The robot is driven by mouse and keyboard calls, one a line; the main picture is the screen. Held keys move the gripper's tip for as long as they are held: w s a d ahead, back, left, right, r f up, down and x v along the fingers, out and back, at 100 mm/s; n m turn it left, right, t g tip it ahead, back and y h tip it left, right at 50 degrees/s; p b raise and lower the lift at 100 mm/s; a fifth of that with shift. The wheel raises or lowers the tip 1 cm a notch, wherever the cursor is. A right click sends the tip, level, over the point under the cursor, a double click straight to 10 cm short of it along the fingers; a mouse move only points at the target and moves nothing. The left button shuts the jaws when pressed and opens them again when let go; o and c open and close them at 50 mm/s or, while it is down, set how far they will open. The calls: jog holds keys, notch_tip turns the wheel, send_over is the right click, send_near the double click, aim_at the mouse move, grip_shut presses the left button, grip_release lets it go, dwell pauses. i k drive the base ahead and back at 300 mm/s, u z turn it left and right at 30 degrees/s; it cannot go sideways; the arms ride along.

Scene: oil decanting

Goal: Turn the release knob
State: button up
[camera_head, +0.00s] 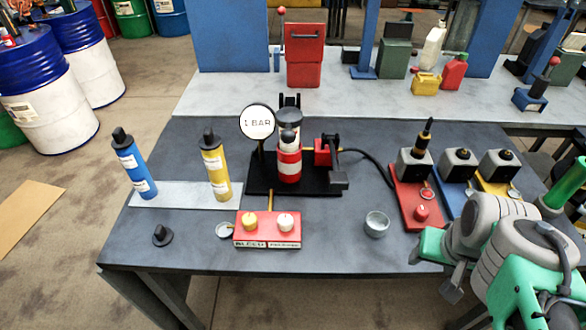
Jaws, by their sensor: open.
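A red control box (267,237) stands near the table's front edge. It carries a yellow knob (250,220) at left and a white knob (285,221) at right. Labels on its front are too small to read surely, so I cannot tell which knob is the release knob. A round gauge (257,122) reading "1 BAR" stands behind it, beside a red-and-white cylinder (289,160) on a black base. My gripper (434,270) is at the right front edge of the table, open and empty, well to the right of the box and touching neither knob.
A small grey cup (376,224) stands between the box and my gripper. Red, blue and yellow stations (417,200) stand at right, near my arm. A blue bottle (134,165) and a yellow bottle (216,165) stand at left. A black cap (162,235) lies front left.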

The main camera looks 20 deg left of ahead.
aim_at(284, 222)
jog(key=u, duration=1.9)
jog(key=i, duration=0.35)
jog(key=u, duration=0.9)
